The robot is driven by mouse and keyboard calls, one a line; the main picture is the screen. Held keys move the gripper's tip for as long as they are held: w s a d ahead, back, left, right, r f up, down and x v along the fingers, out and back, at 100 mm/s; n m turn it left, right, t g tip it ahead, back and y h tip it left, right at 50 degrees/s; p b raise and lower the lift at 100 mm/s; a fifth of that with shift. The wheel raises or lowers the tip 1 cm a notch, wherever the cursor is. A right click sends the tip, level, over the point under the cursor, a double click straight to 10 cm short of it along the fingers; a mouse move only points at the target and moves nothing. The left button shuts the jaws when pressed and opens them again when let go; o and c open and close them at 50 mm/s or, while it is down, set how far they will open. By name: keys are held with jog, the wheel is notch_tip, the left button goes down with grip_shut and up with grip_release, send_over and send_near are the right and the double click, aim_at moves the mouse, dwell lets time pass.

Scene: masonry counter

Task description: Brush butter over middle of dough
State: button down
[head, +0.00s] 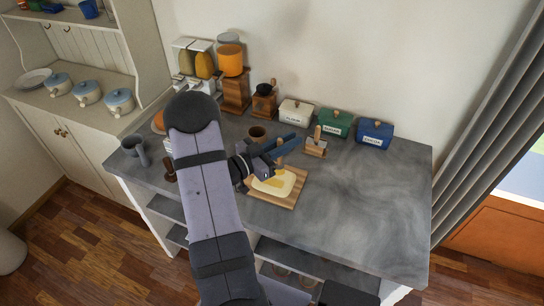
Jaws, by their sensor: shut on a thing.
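A pale sheet of dough (286,181) lies on a wooden board (290,200) near the counter's front edge. A yellower patch, which looks like butter, shows on the dough's middle. My gripper (285,146) is above the back part of the board. It is shut on a thin tan-handled tool, apparently the brush (280,142), mostly hidden by the fingers. I cannot tell whether its tip touches the dough. A small brown cup (257,132) stands behind the gripper; its contents are not clear.
A wooden block with an upright handle (316,146) stands right of the gripper. White (296,113), green (334,123) and blue (374,134) canisters line the wall. A grey mug (134,147) stands at the left. The counter's right side (380,200) is clear.

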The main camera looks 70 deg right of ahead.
jog(key=w+d+r+n+t+h, duration=0.1)
jog(key=w+d+n+t, duration=0.15)
jog(key=w, duration=0.25)
jog(key=w+d+n+t+h, duration=0.1)
jog(key=w+n+t, duration=0.1)
jog(key=w+t, duration=0.25)
jog(key=shift+w+f+b, duration=0.55)
jog(key=shift+f+b, duration=2)
jog(key=shift+f, duration=1.4)
jog(key=shift+s+p, duration=0.95)
jog(key=shift+s, duration=3.05)
jog(key=shift+w+b, duration=0.65)
jog(key=shift+w, duration=3.45)
notch_tip(320, 180, up, 8)
jog(key=p, duration=0.4)
jog(key=shift+f+p, duration=0.2)
jog(key=shift+p, duration=0.2)
jog(key=shift+d+n+h, duration=0.15)
jog(key=shift+n+h, duration=0.15)
jog(key=shift+n, duration=0.05)
